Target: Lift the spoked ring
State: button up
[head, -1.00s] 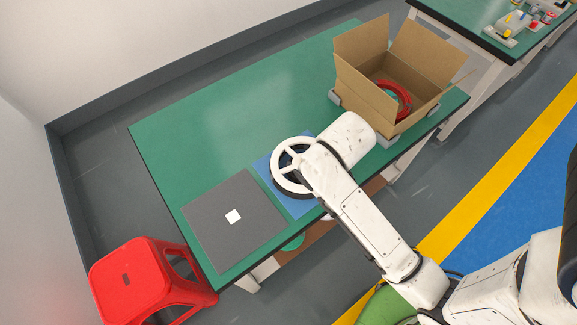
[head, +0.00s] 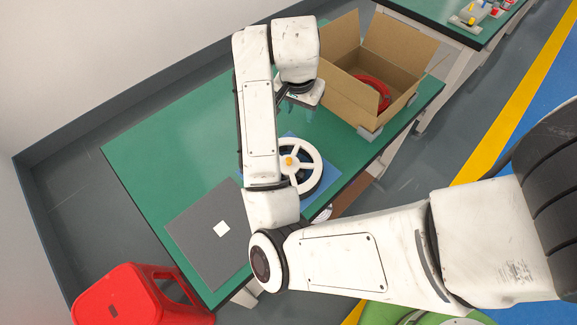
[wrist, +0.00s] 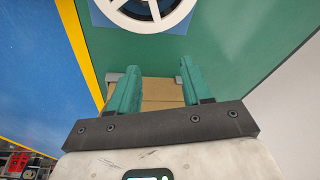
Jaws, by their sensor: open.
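The spoked ring (head: 316,163) is white on top with a dark side and an orange knob or post at its middle. It lies on a blue mat (head: 333,178) on the green table, its left edge partly hidden by my arm. It also shows, cut off, at the top of the wrist view (wrist: 150,24). My gripper (head: 290,100) is above the table, farther back than the ring and apart from it. In the wrist view its green fingers (wrist: 156,75) are spread and empty, with the ring ahead of the fingertips.
An open cardboard box (head: 352,100) holding red rings (head: 374,92) stands at the table's right end, close to my gripper. A grey mat (head: 205,245) with a white square lies at left. A red stool (head: 130,297) stands by the table's near-left edge. The table's back left is clear.

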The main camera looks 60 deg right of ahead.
jog(key=a+f+m+y, duration=0.3)
jog(key=a, duration=0.2)
jog(key=b, duration=0.2)
send_over(290, 164)
jog(key=w, duration=0.1)
jog(key=shift+g, duration=0.3)
notch_tip(290, 164, down, 5)
jog(key=shift+w+d+f, duration=0.1)
jog(key=shift+s+d+f, duration=0.1)
jog(key=shift+s+f, duration=0.05)
jog(key=shift+f, duration=1.15)
jog(key=shift+s+f, duration=0.15)
jog(key=shift+f, duration=1.1)
jog(key=shift+c, duration=0.3)
grip_shut()
